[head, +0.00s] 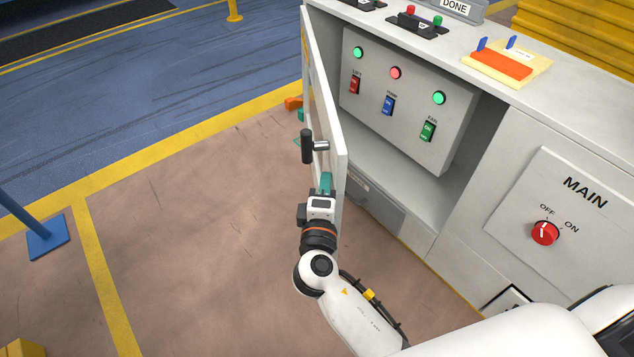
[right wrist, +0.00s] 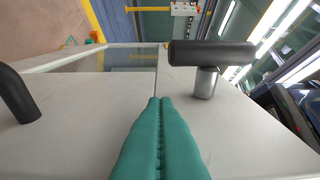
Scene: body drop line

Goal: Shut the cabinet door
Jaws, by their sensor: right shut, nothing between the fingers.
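The cabinet door (head: 322,95) is white and stands swung wide open at the left side of the grey cabinet. A black handle (head: 307,146) on a metal stem sticks out from its outer face; it also shows in the right wrist view (right wrist: 212,53). My right gripper (head: 326,184) has teal fingers, pressed together and empty. It is at the door's outer face, below the handle. In the right wrist view the closed fingertips (right wrist: 160,101) point at the door face; whether they touch it I cannot tell. My left gripper is not in view.
Inside the open cabinet is a panel (head: 400,135) with lights and several switches. A MAIN panel with a red knob (head: 544,233) is to the right. A blue post base (head: 46,237) stands left; the floor between is clear.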

